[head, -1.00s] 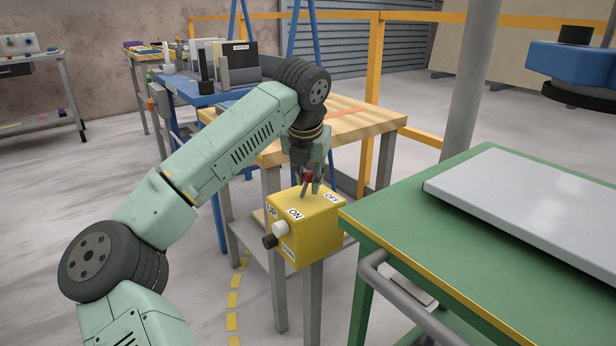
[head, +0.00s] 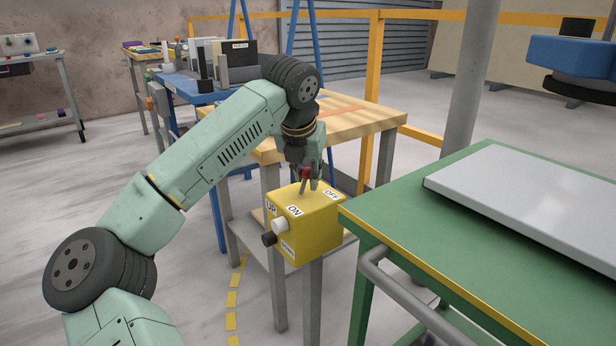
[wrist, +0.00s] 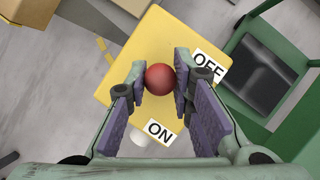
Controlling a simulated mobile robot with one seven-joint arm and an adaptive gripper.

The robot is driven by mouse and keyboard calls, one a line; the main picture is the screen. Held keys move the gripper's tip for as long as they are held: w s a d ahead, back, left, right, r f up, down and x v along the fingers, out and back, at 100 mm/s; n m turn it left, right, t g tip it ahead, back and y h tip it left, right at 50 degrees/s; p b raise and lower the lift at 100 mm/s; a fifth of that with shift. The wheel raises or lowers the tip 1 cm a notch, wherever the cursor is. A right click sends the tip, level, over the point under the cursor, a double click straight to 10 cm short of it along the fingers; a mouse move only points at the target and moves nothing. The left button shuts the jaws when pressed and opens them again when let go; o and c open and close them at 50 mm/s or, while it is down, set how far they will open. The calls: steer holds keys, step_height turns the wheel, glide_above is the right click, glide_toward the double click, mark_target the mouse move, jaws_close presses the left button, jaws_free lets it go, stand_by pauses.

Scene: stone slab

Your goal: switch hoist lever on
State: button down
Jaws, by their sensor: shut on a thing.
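The yellow hoist control box (head: 308,239) has ON and OFF labels on its top, ON nearer in the head view and OFF at the far right. The lever's red ball knob (head: 306,173) stands above the top on a short shaft. My gripper (head: 309,178) comes down from above and is shut on the knob. In the wrist view the red knob (wrist: 160,79) sits between the two fingers of my gripper (wrist: 160,82), with the OFF label to the right and ON below. The shaft's base is partly hidden, so its exact tilt is unclear.
A white button (head: 280,226) and a black button (head: 269,240) stick out of the box's front. A green table (head: 405,240) with a grey slab (head: 540,205) stands close on the right. A wooden table (head: 350,119) is behind the box.

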steer(key=a+t+h+b, duration=0.1)
steer(key=b, duration=0.2)
steer(key=s+a+t+h+b, duration=0.1)
steer(key=b, duration=0.2)
steer(key=a+n+t+h+b, duration=0.1)
steer(key=h+b, duration=0.1)
steer(key=b, duration=0.1)
steer(key=shift+s+f+t, duration=0.2)
steer(key=shift+f+t, duration=0.1)
steer(key=shift+f, duration=0.05)
steer(key=t+h+b, duration=0.1)
steer(key=b, duration=0.1)
steer(key=a+b, duration=0.1)
steer(key=shift+s+n+t+h+b, duration=0.3)
steer(key=shift+s+t+h+b, duration=0.05)
steer(key=shift+t+h+b, duration=0.05)
steer(key=shift+s+a+t+h+b, duration=0.1)
steer(key=shift+t+h+b, duration=0.2)
steer(key=shift+b, duration=0.35)
steer(key=shift+r, duration=0.1)
steer(key=c, duration=1.7)
jaws_free()
steer(key=o, duration=0.3)
steer(key=shift+s, duration=0.1)
